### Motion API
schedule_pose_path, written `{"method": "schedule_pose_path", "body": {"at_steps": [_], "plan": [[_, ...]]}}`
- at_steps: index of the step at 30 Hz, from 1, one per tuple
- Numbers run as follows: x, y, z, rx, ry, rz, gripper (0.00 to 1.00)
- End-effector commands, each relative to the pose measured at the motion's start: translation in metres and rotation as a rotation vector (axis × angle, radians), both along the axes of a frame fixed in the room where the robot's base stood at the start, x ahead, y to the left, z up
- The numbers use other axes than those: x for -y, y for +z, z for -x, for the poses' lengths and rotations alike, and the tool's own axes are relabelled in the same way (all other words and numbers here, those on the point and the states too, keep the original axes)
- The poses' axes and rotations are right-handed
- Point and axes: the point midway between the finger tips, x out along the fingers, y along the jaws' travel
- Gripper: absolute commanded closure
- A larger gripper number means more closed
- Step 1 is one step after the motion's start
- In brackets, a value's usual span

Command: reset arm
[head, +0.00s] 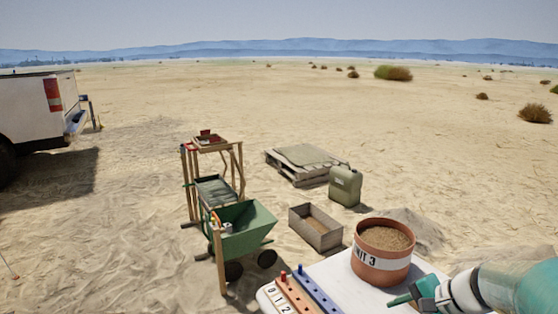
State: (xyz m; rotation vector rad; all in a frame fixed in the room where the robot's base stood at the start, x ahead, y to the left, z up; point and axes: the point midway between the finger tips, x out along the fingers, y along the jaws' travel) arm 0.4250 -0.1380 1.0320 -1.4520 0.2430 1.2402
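My gripper (408,294) shows at the lower right in the head view, with dark green fingers pointing left. My teal and white arm (505,285) reaches in from the right edge. The gripper is just in front of and below a terracotta pot (381,272) labelled "NIT 3" and filled with sandy soil. Whether the gripper touches the pot or the table, and whether its fingers are apart, I cannot tell. I see nothing held in it.
The pot stands on a white table (338,268) with a numbered strip (284,296) and a blue pegged strip (316,290).

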Motion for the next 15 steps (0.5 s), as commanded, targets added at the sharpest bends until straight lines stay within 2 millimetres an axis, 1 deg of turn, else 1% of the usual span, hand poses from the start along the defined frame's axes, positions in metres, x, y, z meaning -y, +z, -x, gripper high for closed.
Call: {"method": "schedule_pose_path", "body": {"at_steps": [1, 6, 12, 15], "plan": [[-0.018, 0.009, 0.006, 0.007, 0.060, 0.050, 0.60], [-0.060, 0.027, 0.032, 0.025, 0.239, 0.220, 0.60], [-0.097, 0.044, 0.065, 0.071, 0.436, 0.424, 0.60], [-0.111, 0.052, 0.081, 0.106, 0.527, 0.529, 0.60]]}}
